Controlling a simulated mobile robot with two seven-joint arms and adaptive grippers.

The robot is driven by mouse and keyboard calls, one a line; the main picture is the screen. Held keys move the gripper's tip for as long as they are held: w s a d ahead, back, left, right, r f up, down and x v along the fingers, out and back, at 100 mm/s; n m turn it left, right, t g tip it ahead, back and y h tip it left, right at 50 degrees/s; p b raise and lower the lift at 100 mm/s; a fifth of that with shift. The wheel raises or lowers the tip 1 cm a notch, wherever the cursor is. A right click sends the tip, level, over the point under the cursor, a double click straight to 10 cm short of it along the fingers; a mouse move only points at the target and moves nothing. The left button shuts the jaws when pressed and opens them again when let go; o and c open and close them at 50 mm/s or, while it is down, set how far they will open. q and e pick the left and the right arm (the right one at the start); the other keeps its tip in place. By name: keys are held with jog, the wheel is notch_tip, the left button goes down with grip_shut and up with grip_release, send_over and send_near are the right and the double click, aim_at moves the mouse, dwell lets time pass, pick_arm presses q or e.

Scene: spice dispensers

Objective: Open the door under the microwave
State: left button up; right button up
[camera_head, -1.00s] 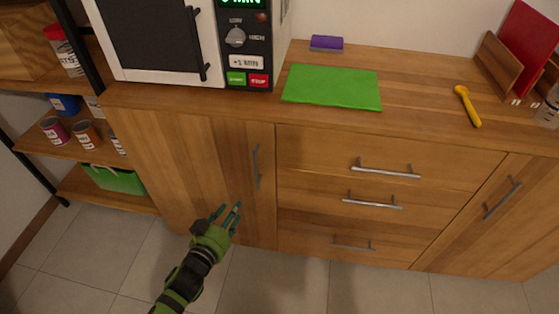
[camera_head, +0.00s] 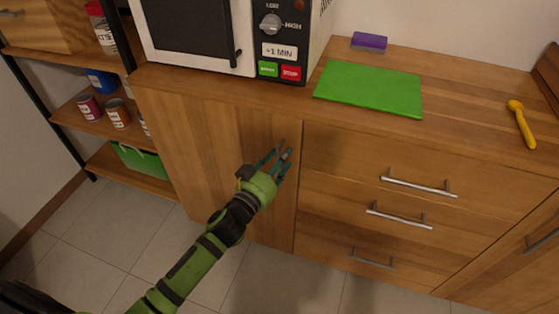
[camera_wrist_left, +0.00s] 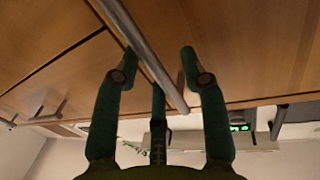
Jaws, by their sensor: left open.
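The wooden door (camera_head: 195,140) under the white microwave (camera_head: 245,62) is shut, its front flush with the drawers beside it. Its upright metal handle is mostly hidden behind my left gripper (camera_head: 279,163) in the head view. In the left wrist view, the handle (camera_wrist_left: 148,55) runs as a bar between the spread green fingers of that gripper (camera_wrist_left: 157,58). The fingers are open around the bar and not closed on it; whether any finger touches it I cannot tell. My right gripper is not in view.
Drawers with metal handles (camera_head: 419,187) lie right of the door. A green board (camera_head: 369,88), a purple sponge (camera_head: 369,42) and a yellow spoon (camera_head: 521,123) rest on the counter. A shelf with cans (camera_head: 118,113) stands at left. The tiled floor (camera_head: 115,235) before the door looks clear.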

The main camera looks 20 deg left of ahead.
pick_arm(q)
jog(key=shift+c, duration=0.4)
grip_shut()
